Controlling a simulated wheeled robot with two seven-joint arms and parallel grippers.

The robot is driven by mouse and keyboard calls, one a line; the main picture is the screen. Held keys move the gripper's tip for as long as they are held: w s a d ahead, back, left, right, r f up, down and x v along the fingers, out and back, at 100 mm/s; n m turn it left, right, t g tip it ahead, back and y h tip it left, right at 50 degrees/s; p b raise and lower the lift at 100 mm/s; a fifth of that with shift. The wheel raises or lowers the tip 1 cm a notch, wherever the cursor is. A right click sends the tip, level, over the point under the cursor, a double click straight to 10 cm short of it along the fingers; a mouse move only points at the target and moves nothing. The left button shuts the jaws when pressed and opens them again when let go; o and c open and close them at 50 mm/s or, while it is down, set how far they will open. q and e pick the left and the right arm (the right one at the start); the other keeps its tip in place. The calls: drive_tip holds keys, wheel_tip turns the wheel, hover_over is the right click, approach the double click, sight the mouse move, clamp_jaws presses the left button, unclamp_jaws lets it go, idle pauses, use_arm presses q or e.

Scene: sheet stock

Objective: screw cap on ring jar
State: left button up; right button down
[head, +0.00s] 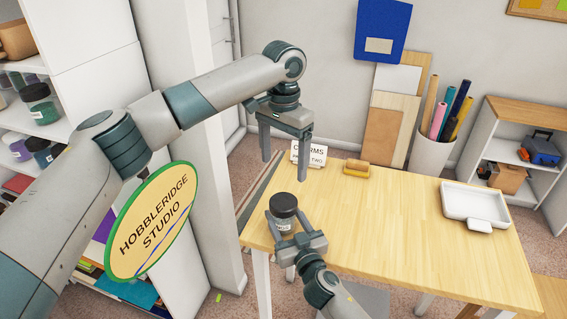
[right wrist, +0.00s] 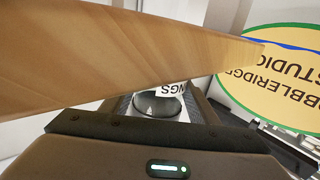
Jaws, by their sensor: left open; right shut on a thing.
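A small jar (head: 285,226) with a pale label and a dark cap (head: 284,202) on top shows near the left end of the table. My right gripper (head: 286,217) is shut on the jar from the near side. In the right wrist view the jar (right wrist: 160,106) sits between the fingers, with a white label ending in "NGS". Whether the jar touches the table, and how tightly the cap sits, I cannot tell. My left gripper (head: 285,167) is open and empty, fingers pointing down, above and behind the jar in the picture.
The wooden table (head: 400,238) carries a card sign (head: 312,154), a wood-and-yellow block (head: 356,168) and a white tray (head: 474,203). Its middle is clear. A round "Hobbleridge Studio" sign (head: 152,222) shows at left. A bin of rolls (head: 432,152) stands behind the table.

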drive_tip(key=c, duration=0.6)
unclamp_jaws()
drive_tip(key=shift+s, duration=0.1)
use_arm(q)
drive_tip(key=shift+f+b, duration=1.9)
use_arm(e)
drive_tip(key=shift+v, duration=8.6)
drive_tip(key=shift+d, duration=0.15)
